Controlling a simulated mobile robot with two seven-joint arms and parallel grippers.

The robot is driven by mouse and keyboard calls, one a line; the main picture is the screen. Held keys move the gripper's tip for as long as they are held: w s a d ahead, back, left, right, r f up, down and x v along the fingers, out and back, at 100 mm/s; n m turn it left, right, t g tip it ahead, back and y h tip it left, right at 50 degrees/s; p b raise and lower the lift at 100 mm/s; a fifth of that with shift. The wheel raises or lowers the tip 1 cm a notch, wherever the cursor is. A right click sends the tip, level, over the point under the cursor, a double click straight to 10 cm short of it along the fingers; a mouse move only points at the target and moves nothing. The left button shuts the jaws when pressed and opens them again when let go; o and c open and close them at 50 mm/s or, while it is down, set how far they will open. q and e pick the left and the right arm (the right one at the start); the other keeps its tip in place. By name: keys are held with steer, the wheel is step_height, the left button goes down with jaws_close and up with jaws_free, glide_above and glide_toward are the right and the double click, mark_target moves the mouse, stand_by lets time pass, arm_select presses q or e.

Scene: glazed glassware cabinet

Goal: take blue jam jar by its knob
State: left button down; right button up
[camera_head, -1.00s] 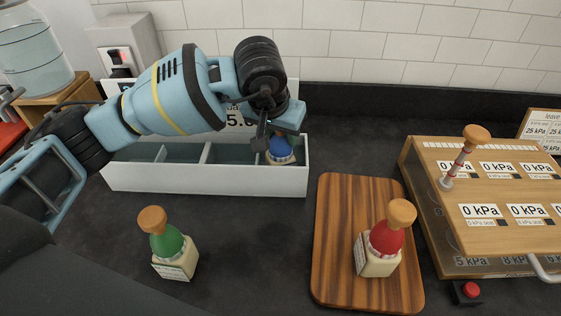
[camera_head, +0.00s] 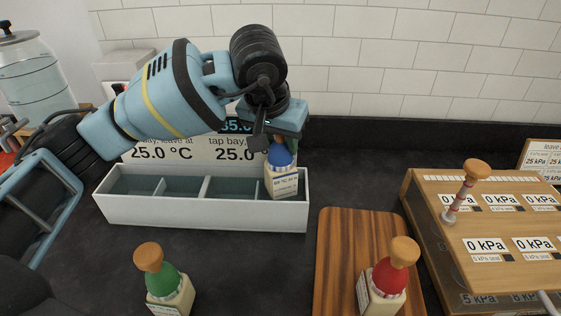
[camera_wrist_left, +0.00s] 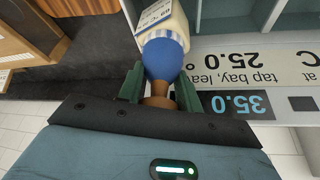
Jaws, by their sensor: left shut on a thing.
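The blue jam jar (camera_head: 283,179) has a cream body with a label and a blue top. In the head view it hangs upright at the right end of the white compartment tray, its lower part at the tray's rim. My left gripper (camera_head: 277,141) is above it, shut on its knob. In the left wrist view the brown knob (camera_wrist_left: 158,101) sits between the green fingers, and the blue top (camera_wrist_left: 163,60) shows beyond them. My right gripper is not in view.
The white tray (camera_head: 200,214) has several compartments, with a temperature sign behind. A green-topped jar (camera_head: 163,282) stands front left. A red-topped jar (camera_head: 386,280) stands on a wooden board (camera_head: 345,245). A wooden kPa panel (camera_head: 480,225) is at right.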

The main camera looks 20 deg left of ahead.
arm_select(q)
step_height(320, 180, up, 21)
steer(key=shift+r, duration=0.2)
steer(key=shift+f, duration=0.1)
